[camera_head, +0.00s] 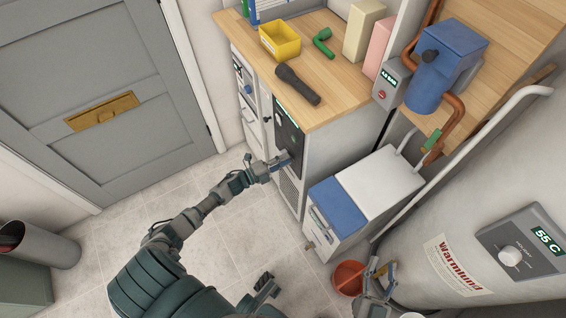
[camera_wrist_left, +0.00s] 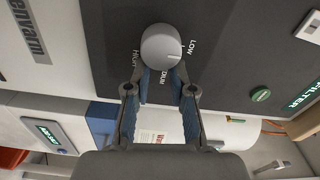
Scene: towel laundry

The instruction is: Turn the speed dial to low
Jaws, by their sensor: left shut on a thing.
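In the head view my left gripper (camera_head: 280,164) is at the dark panel (camera_head: 287,128) on the cabinet front, and the dial is hidden there. My right gripper (camera_head: 378,272) is low at the bottom, by a red bucket; its jaws are unclear.
A wooden counter (camera_head: 322,98) above the panel holds a yellow bin (camera_head: 280,41), a black flashlight (camera_head: 297,85) and a green pipe piece (camera_head: 323,43). A white and blue unit (camera_head: 383,174) stands right of the cabinet. The red bucket (camera_head: 348,278) is on the floor. Tiled floor lies left.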

